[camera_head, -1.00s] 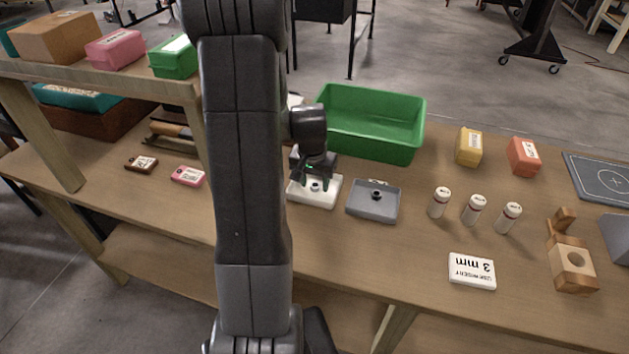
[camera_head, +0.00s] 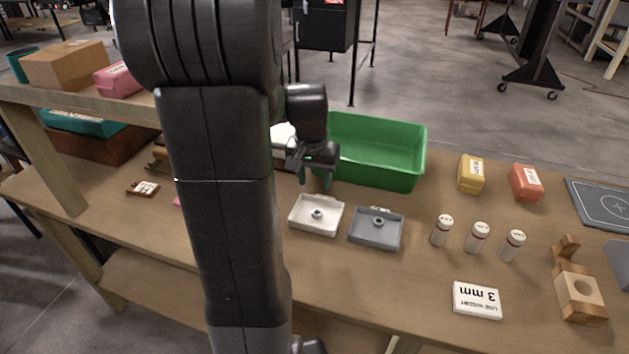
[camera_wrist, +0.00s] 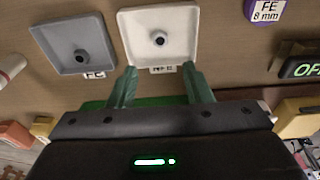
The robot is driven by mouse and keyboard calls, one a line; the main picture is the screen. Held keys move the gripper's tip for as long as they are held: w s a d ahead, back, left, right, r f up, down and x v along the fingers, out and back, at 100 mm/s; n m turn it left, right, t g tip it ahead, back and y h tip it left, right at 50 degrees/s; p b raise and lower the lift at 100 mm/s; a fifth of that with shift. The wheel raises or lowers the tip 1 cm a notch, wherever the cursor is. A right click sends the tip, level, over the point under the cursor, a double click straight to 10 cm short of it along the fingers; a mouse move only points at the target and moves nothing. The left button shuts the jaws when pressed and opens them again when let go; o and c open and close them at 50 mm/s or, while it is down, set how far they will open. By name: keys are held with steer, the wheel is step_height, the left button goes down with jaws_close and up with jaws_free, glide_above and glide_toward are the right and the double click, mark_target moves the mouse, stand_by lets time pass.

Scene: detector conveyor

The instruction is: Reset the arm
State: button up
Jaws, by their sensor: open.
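My gripper (camera_head: 315,182) is open and empty in the head view, raised above the bench behind the white tray. In the wrist view its two green fingers (camera_wrist: 159,72) are spread apart with nothing between them. The white tray (camera_head: 303,219) has a small round knob in its middle; it also shows in the wrist view (camera_wrist: 135,38), beyond the fingertips. My arm fills much of the head view's left centre and hides part of the bench.
A grey tray (camera_head: 366,236) sits beside the white one, and a green bin (camera_head: 375,170) stands behind. Several white cylinders, including one (camera_head: 442,231), a "3 mm" block (camera_head: 477,300) and a wooden holder (camera_head: 580,294) are to the right. A shelf (camera_head: 105,100) with boxes is at left.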

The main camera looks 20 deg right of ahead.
mark_target(317, 213)
steer(key=f, duration=0.4)
steer(key=w+f, duration=0.1)
steer(key=f, duration=0.3)
steer(key=d+f, duration=0.1)
steer(key=f, duration=0.3)
steer(key=shift+w+d, duration=0.1)
steer(key=shift+w, duration=0.15)
steer(key=shift+r, duration=1.8)
